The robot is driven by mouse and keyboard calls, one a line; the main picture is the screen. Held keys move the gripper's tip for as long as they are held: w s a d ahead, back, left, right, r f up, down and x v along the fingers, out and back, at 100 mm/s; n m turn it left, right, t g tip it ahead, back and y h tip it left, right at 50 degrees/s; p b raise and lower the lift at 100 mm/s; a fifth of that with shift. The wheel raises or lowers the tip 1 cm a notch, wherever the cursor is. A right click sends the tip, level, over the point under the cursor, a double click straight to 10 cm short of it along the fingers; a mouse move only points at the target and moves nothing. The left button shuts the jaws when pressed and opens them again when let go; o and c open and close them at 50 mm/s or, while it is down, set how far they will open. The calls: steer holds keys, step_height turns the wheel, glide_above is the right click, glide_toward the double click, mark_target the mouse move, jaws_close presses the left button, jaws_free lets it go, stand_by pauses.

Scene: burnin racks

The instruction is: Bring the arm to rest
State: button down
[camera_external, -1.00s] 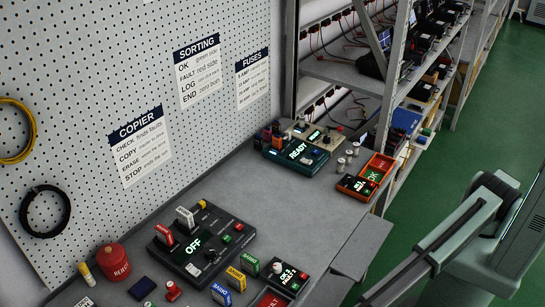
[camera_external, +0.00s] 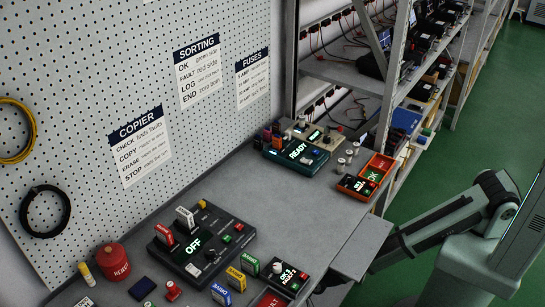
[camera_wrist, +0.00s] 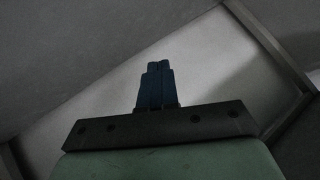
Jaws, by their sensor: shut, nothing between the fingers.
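My gripper (camera_wrist: 158,66) shows in the wrist view as two dark blue fingers pressed together, with nothing between them. Behind the fingers is a plain grey surface. In the external view my green-grey arm is at the lower right, beside the workbench (camera_external: 290,205). Its wrist end is low, by the bench's front edge and the side shelf (camera_external: 362,248). The fingertips are not visible in the external view; the bench edge seems to hide them. I cannot tell whether the gripper touches anything.
On the bench stand a copier unit reading OFF (camera_external: 193,243), a teal unit reading READY (camera_external: 297,150), an orange tray (camera_external: 378,168) and a red bin (camera_external: 113,262). Several drives lie at the front. Storage racks (camera_external: 400,70) stand behind. Green floor is open at right.

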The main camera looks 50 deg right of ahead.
steer(key=s+d+f+g+h, duration=0.1)
steer(key=s+d+f+g, duration=0.15)
steer(key=s+d, duration=0.45)
steer(key=s+d+f+g+h, duration=0.2)
steer(key=s+d+g, duration=0.15)
steer(key=d, duration=0.85)
steer(key=s+d+f+g+h, duration=0.1)
steer(key=s+d+f+g, duration=0.1)
steer(key=s+d, duration=0.55)
steer(key=s+d+r+g+h, duration=0.1)
steer(key=s+d+r+g, duration=0.2)
steer(key=s+d, duration=0.6)
steer(key=s+d+r+g+h, duration=0.1)
steer(key=s+d+r+g, duration=0.2)
steer(key=s+d, duration=0.6)
steer(key=shift+s+d+g, duration=0.35)
steer(key=shift+s+g, duration=0.15)
steer(key=shift+s, duration=0.15)
